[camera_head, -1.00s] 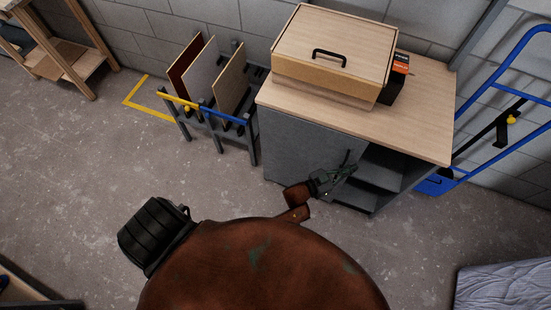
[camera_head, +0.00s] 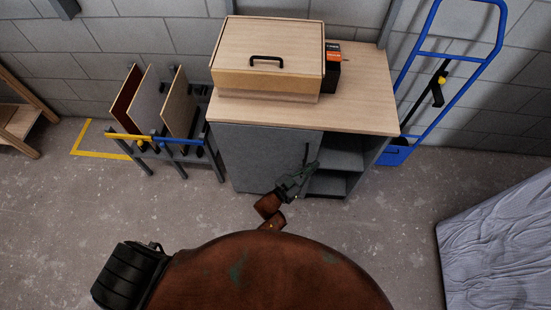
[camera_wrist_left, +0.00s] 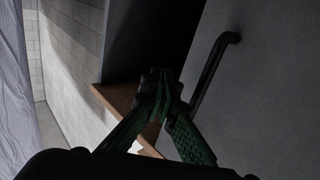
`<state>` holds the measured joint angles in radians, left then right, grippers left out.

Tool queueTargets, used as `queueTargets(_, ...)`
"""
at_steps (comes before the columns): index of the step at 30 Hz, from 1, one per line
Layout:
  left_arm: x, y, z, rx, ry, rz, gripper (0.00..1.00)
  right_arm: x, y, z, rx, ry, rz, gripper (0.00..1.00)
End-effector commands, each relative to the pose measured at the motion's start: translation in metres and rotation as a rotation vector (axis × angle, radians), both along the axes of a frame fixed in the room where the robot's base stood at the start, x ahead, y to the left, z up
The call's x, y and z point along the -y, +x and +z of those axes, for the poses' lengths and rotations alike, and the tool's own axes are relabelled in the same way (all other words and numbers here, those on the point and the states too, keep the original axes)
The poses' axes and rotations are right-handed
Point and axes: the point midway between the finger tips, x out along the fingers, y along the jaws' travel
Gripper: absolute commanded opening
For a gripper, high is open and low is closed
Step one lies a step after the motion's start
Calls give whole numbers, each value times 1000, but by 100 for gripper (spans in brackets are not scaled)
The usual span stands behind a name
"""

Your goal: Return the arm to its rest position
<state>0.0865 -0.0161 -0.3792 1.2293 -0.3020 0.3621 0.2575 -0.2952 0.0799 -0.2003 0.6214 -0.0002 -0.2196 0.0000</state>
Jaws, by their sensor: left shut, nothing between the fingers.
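My left gripper (camera_head: 308,171) is in front of the grey cabinet (camera_head: 262,158), near the edge between its closed-looking door and its open shelves. The green fingers (camera_wrist_left: 160,94) are shut with nothing between them in the wrist view. The dark bar handle (camera_wrist_left: 213,66) on the grey door stands just right of the fingertips, and they look apart from it, though the depth is hard to judge. The handle (camera_head: 306,153) also shows in the head view, just above the gripper. My right gripper is out of view.
A wooden box (camera_head: 268,58) with a black handle stands on the cabinet top, beside a small black-and-orange box (camera_head: 333,66). A panel rack (camera_head: 165,140) stands left. A blue hand truck (camera_head: 442,75) and a grey mattress (camera_head: 500,245) are at right. Open floor lies in front.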

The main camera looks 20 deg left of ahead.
Motion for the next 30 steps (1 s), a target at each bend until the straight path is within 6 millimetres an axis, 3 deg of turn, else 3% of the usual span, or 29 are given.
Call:
queueTargets(6, 18, -52, 2, -1, -3, -5, 0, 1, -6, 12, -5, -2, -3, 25)
queueTargets(12, 26, -85, 0, -2, -2, -5, 0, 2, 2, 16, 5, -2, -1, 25)
queueTargets(18, 29, -98, 0, -1, 0, -4, 0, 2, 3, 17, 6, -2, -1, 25)
queueTargets(26, 29, -100, -2, -4, 1, -5, 0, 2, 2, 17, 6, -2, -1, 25)
queueTargets(30, 16, -107, -32, -66, 29, 11, 0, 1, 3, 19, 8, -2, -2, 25)
